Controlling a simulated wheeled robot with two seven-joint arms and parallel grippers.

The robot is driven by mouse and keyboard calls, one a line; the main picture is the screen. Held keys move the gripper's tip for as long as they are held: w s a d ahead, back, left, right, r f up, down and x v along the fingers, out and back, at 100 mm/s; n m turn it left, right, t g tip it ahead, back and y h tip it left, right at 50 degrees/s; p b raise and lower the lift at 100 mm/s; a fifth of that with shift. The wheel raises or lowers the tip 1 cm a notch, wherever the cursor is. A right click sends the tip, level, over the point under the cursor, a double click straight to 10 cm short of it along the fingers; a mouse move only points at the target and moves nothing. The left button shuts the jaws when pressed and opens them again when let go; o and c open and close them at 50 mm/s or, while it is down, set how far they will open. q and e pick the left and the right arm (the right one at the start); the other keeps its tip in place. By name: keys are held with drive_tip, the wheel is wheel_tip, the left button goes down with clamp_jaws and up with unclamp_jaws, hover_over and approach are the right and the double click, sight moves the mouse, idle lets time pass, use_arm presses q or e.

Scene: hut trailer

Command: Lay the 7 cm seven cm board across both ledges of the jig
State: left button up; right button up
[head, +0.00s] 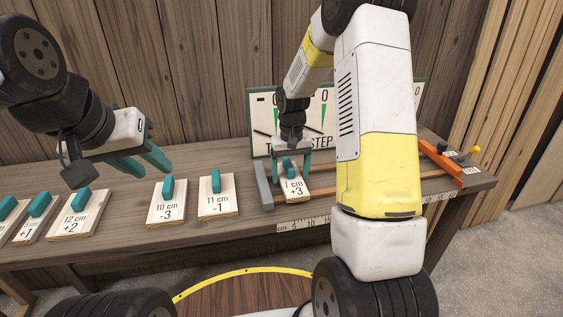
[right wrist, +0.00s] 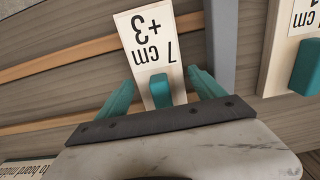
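I cannot tell whether the board rests on both ledges. My right gripper (head: 293,176) is open, its teal fingers either side of the block with gaps showing. My left gripper (head: 154,173) is open and empty above the bench at left.
An 11 cm board (head: 217,205) and a 10 cm board (head: 167,213) lie left of the jig, with a 12 cm board (head: 76,228) and others further left. An orange end piece (head: 440,163) closes the jig at right. A sign (head: 262,112) stands behind, partly hidden by my right arm.

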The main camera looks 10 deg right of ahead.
sight(291, 168)
idle(0.3)
wheel_tip(291, 168, up, 12)
drive_tip(key=s+r+t+y, duration=0.1)
drive_tip(key=s+r+t, duration=0.2)
drive_tip(key=s+r, duration=0.85)
drive_tip(key=s+a+t+y, duration=0.1)
drive_tip(key=s+a+t, duration=0.1)
drive_tip(key=s, duration=1)
drive_tip(key=shift+s+r+t, duration=0.2)
drive_tip(key=shift+s+t, duration=0.2)
drive_tip(key=shift+t, duration=0.2)
drive_tip(key=shift+a, duration=0.15)
